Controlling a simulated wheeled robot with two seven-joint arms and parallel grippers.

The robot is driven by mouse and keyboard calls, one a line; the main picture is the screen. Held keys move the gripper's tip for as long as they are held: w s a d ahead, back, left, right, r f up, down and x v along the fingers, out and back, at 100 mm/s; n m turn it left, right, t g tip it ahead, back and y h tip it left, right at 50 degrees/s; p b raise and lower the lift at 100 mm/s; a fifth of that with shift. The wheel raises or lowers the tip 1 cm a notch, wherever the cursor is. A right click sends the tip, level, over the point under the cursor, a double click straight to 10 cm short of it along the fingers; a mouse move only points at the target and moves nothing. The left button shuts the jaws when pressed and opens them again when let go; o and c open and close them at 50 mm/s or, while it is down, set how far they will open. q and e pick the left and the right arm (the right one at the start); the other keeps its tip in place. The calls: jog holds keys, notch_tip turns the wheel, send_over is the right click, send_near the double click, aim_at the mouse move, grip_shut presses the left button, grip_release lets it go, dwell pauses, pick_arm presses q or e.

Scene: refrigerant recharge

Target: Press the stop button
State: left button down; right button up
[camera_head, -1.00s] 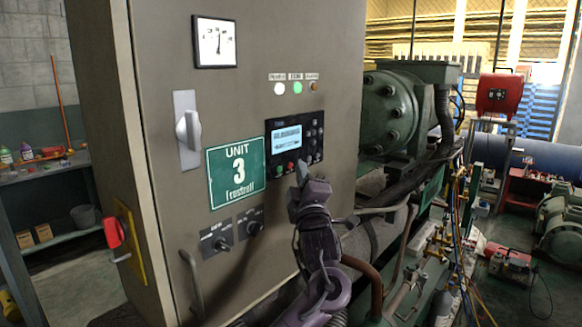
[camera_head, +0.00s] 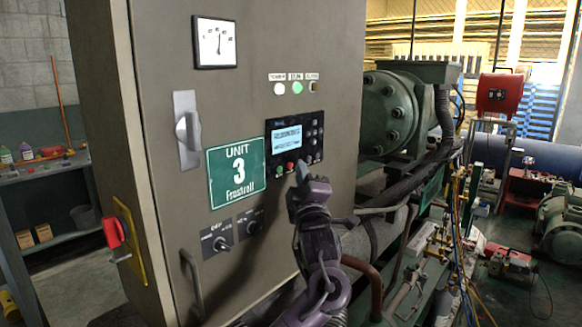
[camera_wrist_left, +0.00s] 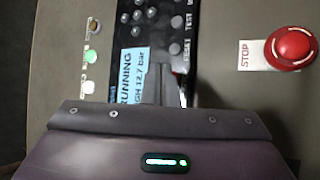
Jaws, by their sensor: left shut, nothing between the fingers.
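A red mushroom button (camera_wrist_left: 292,48) beside a white STOP label (camera_wrist_left: 255,54) shows at the right of the left wrist view. In the head view I cannot make it out; my left arm covers the area below the controller. The controller panel (camera_head: 311,128) on the grey cabinet has a lit display (camera_head: 287,137), which reads RUNNING in the wrist view (camera_wrist_left: 132,75). Small green (camera_head: 279,170) and red (camera_head: 291,167) buttons sit below the display. My left gripper (camera_head: 302,170) is shut and empty, its tips at the panel's lower edge; contact cannot be told. My right gripper is out of view.
The cabinet also carries a gauge (camera_head: 215,42), indicator lamps (camera_head: 297,88) with the green one lit, a grey handle (camera_head: 187,130), two rotary knobs (camera_head: 222,244) and a red side switch (camera_head: 114,232). Pipes and a green compressor (camera_head: 392,110) stand close on the right.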

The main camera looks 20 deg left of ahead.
pick_arm(q)
jog(key=shift+a, duration=0.1)
dwell(0.4)
jog(key=shift+w+a+f+b, duration=0.1)
jog(key=shift+a+b, duration=0.15)
jog(key=shift+b, duration=0.05)
jog(key=shift+a, duration=0.1)
jog(key=shift+w+a, duration=0.15)
jog(key=shift+a, duration=0.15)
dwell(0.6)
jog(key=shift+s+d+b, duration=0.25)
jog(key=shift+d+b, duration=0.15)
jog(key=shift+d, duration=0.3)
jog(key=shift+d, duration=0.1)
jog(key=shift+s+d+b, duration=0.1)
jog(key=shift+s+d, duration=0.2)
jog(key=shift+d, duration=0.45)
jog(key=shift+s+d+b, duration=0.1)
jog(key=shift+s+d, duration=0.15)
jog(key=shift+d, duration=0.5)
jog(key=shift+s+d+b, duration=0.1)
jog(key=shift+s+d, duration=0.2)
jog(key=shift+d, duration=0.45)
